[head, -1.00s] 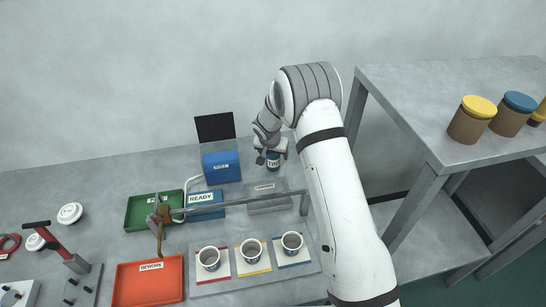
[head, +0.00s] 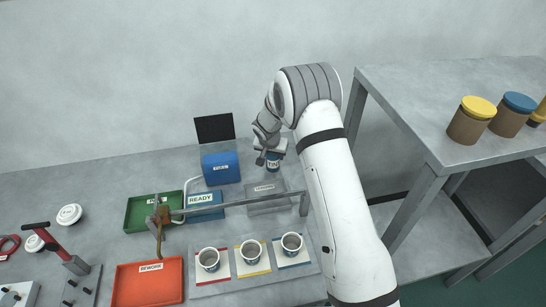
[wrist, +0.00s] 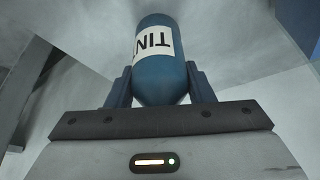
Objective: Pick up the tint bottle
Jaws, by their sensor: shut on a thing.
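The tint bottle (wrist: 162,72) is dark blue with a white label reading "TIN" in the wrist view. It sits between the two fingers of my gripper (wrist: 160,88), which are shut on its sides. In the head view the tint bottle (head: 273,163) shows at the back of the bench, just below my gripper (head: 268,153). My arm comes in from the right and hides part of the bench beside it. I cannot tell for sure whether the bottle's base is clear of the bench.
A blue box (head: 221,168) stands left of the bottle, with a dark panel (head: 214,128) behind it. Three cups (head: 250,251) stand on colored mats. A raised shelf (head: 420,85) is at the right.

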